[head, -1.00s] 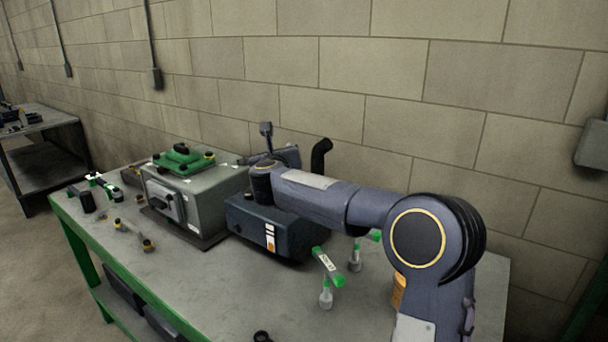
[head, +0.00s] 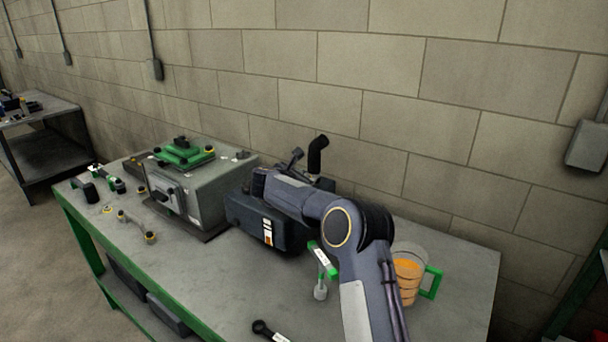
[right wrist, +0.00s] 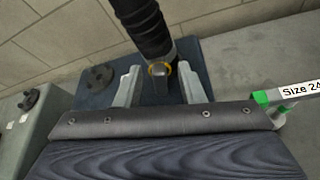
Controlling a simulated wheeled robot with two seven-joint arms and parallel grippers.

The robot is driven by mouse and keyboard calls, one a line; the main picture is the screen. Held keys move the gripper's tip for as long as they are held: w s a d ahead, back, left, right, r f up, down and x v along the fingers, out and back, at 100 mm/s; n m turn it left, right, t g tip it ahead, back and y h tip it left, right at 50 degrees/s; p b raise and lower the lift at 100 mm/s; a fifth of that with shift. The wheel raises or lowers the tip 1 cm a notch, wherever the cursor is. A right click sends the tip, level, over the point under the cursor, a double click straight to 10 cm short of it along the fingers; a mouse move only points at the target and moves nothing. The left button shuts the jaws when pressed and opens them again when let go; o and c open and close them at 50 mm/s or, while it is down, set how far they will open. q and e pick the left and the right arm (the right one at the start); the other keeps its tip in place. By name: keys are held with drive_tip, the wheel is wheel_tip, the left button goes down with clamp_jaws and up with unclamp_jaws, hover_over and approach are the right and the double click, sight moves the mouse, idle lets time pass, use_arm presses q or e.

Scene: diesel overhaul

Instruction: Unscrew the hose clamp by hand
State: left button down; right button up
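A ribbed black hose (right wrist: 145,22) rises from the dark blue-grey box on the bench. Its upper end (head: 317,152) shows behind my right arm in the head view. At the hose's foot in the right wrist view is the hose clamp (right wrist: 160,69), a thin golden ring with a grey block on the near side. My right gripper (right wrist: 159,76) is open, one finger on each side of the clamp, with visible gaps. In the head view, my arm hides the clamp and most of the gripper. My left gripper is not in view.
The dark box (head: 240,212) stands beside a grey case (head: 220,185) with a green part on top. A green-handled tool labelled Size 24 (right wrist: 297,91) stands to the right. A jug with orange contents (head: 407,270) stands right of my arm. The right bench end is clear.

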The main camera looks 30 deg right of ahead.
drive_tip(key=shift+d, duration=0.1)
clamp_jaws()
drive_tip(key=shift+w, duration=0.1)
drive_tip(key=n+p, duration=0.1)
drive_tip(key=n+g+p, duration=0.1)
drive_tip(key=p, duration=0.1)
drive_tip(key=shift+w+r+h, duration=0.1)
drive_tip(key=shift+w+h, duration=0.1)
drive_tip(key=shift+h, duration=0.1)
drive_tip(key=shift+w+a+n+g+h+p, duration=0.2)
drive_tip(key=shift+n+g+h+p, duration=0.1)
drive_tip(key=shift+n+g+p, duration=0.5)
drive_tip(key=shift+n+p, duration=0.5)
drive_tip(key=shift+p, duration=0.05)
drive_tip(key=shift+f+g, duration=0.2)
drive_tip(key=shift+g, duration=0.1)
